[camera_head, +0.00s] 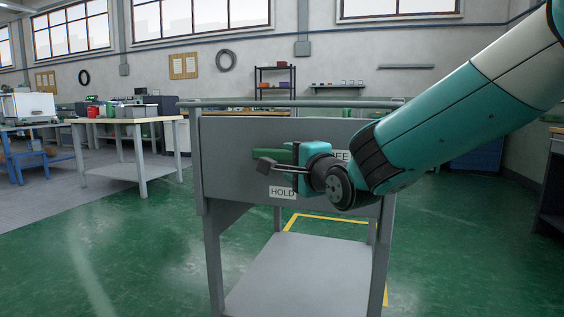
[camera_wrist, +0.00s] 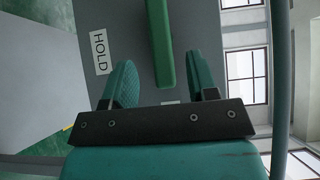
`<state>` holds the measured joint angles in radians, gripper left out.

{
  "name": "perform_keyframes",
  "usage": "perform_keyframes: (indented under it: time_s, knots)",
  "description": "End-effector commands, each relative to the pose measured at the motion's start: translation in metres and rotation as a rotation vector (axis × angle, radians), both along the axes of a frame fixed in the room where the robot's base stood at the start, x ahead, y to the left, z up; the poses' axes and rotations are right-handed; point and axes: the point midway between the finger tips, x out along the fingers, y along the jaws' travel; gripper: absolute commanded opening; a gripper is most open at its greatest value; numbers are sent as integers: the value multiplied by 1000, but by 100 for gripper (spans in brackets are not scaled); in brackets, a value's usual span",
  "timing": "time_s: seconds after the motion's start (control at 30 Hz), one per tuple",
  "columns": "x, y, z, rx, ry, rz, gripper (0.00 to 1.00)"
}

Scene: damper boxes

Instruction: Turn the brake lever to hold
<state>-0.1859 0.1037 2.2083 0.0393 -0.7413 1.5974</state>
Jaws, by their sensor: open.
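The brake lever (camera_wrist: 165,55) is a green bar on a grey upright panel (camera_head: 225,135). In the wrist view its free end reaches into the gap between the two fingers of my gripper (camera_wrist: 163,82). The fingers stand open, one on each side of the lever, with gaps showing. In the head view the lever (camera_head: 263,154) lies about level, partly hidden by my gripper (camera_head: 275,162). The HOLD label (camera_head: 282,192) sits below it and also shows in the wrist view (camera_wrist: 100,52). The other label (camera_head: 343,156), reading "EE" at its end, is partly hidden by my wrist, beyond the lever's free end.
The panel stands on grey legs with a low shelf (camera_head: 290,270). A workbench (camera_head: 145,122) with boxes stands at the left, a blue-legged table (camera_head: 40,127) farther left. The green floor around the stand is clear.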

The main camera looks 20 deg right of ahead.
Motion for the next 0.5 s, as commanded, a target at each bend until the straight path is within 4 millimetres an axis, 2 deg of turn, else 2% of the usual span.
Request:
perform_keyframes:
  time_s: [0.1, 0.2, 0.33, 0.5]
  knots:
    - [24, 4, -2, 0, 0, 0, 53]
    - [39, 6, -2, 0, 0, 0, 53]
    - [51, 8, -1, 0, 0, 0, 53]
    - [56, 9, 0, 0, 1, 0, 53]
